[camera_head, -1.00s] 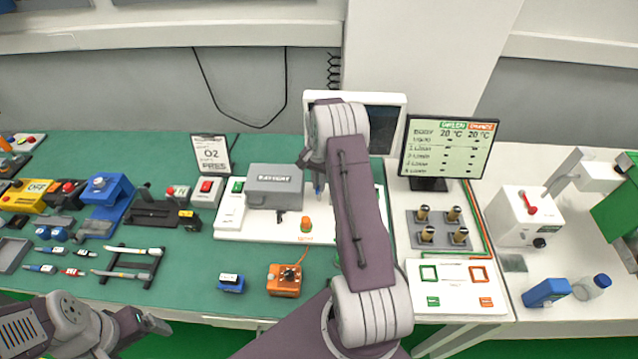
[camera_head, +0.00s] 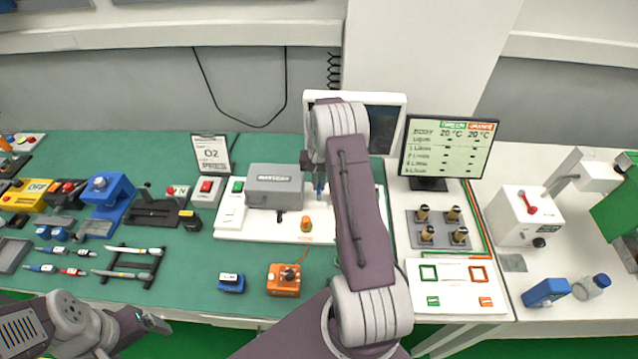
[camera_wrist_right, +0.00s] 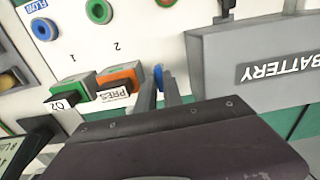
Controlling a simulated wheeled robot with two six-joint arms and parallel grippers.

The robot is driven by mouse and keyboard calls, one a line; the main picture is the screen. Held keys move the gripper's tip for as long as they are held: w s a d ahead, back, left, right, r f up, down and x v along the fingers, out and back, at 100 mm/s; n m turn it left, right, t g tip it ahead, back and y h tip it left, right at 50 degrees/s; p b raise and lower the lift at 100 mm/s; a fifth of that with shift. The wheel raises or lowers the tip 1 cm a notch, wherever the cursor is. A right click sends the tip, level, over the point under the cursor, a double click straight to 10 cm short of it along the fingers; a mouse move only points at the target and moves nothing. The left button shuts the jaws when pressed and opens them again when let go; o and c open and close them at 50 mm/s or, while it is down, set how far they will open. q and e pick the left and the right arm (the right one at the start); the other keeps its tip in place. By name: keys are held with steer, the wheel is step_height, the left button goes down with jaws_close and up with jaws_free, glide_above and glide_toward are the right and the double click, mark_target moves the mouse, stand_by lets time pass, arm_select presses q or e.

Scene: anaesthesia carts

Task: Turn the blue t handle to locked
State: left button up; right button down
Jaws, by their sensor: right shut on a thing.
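The blue T handle (camera_wrist_right: 158,76) shows in the right wrist view as a small blue piece at the panel, mostly hidden by my fingers. In the head view a bit of blue (camera_head: 319,187) shows just below my right gripper (camera_head: 317,174), beside the grey battery box. My right gripper, also in the wrist view (camera_wrist_right: 163,84), is shut on the blue handle, with a finger on each side. The handle's angle and any locked mark cannot be made out. My left gripper (camera_head: 152,323) is low at the left, away from the handle; its jaw opening is unclear.
The grey battery box (camera_head: 274,186) stands close to the left of my right gripper. In the wrist view, a green connector (camera_wrist_right: 75,90) and an orange connector (camera_wrist_right: 121,80) sit close by. An orange box (camera_head: 284,281) and a small blue box (camera_head: 231,283) lie on the green mat.

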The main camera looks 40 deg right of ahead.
mark_target(319, 186)
steer(key=c, duration=1.5)
jaws_free()
step_height(319, 186, up, 9)
steer(key=shift+r+b, duration=0.1)
steer(key=shift+b, duration=0.7)
